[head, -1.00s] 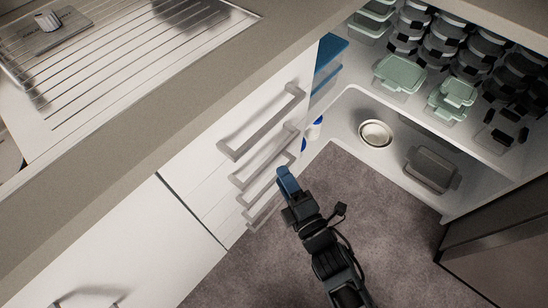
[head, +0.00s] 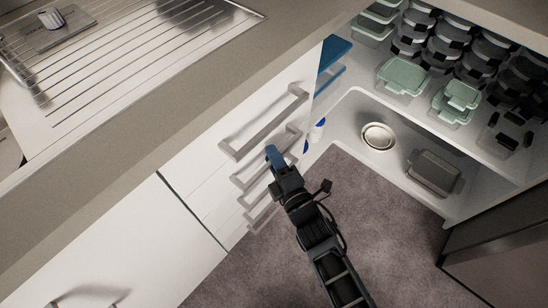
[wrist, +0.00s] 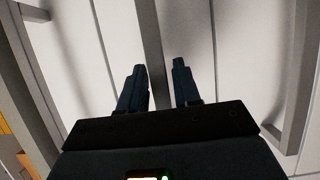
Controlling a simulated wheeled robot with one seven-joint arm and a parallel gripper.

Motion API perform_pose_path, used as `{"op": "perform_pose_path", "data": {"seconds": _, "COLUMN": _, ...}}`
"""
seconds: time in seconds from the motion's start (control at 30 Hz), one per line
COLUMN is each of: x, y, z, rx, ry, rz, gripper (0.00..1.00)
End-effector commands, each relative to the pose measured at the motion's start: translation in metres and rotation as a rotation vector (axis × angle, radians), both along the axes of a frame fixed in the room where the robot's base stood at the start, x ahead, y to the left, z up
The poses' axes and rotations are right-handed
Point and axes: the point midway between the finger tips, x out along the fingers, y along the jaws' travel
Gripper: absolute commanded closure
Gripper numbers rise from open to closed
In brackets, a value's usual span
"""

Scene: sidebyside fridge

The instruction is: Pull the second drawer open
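The white drawer stack (head: 215,185) has several grey bar handles one below another. The top drawer's handle (head: 262,122) is clear of my gripper. The second drawer's handle (head: 262,160) is partly hidden by my gripper (head: 273,156). In the wrist view my gripper (wrist: 158,80) is open, with its two dark blue fingers apart. A grey bar handle (wrist: 150,40) runs between them, with no clear grip on it. It appears to be the second drawer's handle. The drawer fronts look flush and closed.
Above the drawers is a counter (head: 170,120) with a metal drainer (head: 120,45). To the right is an open cabinet with containers (head: 403,76) and a bowl (head: 378,136). A dark door panel (head: 495,255) stands at lower right. The carpet (head: 385,225) is clear.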

Motion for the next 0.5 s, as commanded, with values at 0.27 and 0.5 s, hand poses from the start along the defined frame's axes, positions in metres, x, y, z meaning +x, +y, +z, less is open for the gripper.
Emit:
{"op": "perform_pose_path", "data": {"seconds": 0.27, "x": -0.0001, "y": -0.0002, "z": -0.0001, "rx": 0.000, "ry": 0.000, "rz": 0.000, "gripper": 0.95}}
{"op": "perform_pose_path", "data": {"seconds": 0.5, "x": -0.0002, "y": -0.0003, "z": -0.0003, "rx": 0.000, "ry": 0.000, "rz": 0.000, "gripper": 1.00}}
